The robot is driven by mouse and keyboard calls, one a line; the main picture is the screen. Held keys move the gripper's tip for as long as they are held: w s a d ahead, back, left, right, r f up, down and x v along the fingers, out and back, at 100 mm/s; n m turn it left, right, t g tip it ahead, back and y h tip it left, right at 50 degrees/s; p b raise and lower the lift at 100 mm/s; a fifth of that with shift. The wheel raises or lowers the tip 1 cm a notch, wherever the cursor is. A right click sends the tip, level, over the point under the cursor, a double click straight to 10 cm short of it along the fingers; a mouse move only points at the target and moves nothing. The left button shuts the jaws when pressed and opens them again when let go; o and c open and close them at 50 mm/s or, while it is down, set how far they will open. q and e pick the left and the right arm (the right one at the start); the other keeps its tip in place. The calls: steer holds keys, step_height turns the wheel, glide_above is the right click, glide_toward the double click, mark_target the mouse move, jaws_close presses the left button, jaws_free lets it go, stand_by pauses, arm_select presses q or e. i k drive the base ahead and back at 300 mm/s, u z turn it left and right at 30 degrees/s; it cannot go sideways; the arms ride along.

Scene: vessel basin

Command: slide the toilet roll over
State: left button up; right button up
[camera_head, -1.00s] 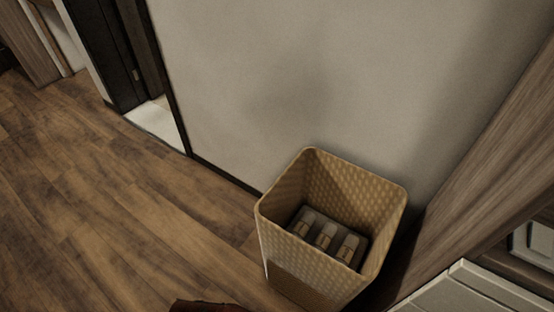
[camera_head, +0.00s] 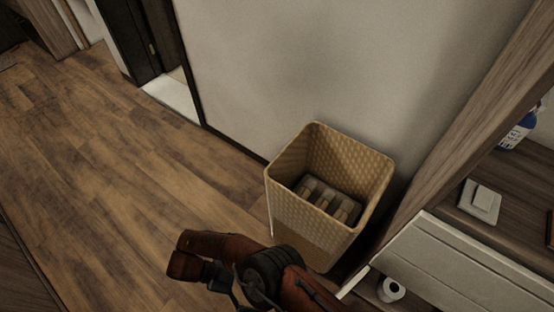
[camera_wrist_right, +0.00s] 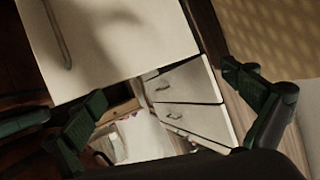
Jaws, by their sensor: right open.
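The toilet roll (camera_head: 391,289) is small and white with a dark core hole. It sits at the bottom right of the head view, in a wooden recess below a white panel. My right gripper (camera_wrist_right: 168,108) shows in its wrist view, its two dark green fingers spread wide with nothing held between them. A pale shape beyond the fingers is too unclear to name as the roll. A red arm of mine with a dark joint crosses the bottom of the head view, apart from the roll. My left gripper is not in view.
A tan woven basket (camera_head: 291,212) with several bottle-like items stands by the wall, left of the white panel (camera_head: 446,262). A white square object (camera_head: 480,203) and a blue bottle (camera_head: 519,130) are on the wooden counter. The floor (camera_head: 100,170) at left is clear.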

mark_target(389, 290)
steer(key=k, duration=1)
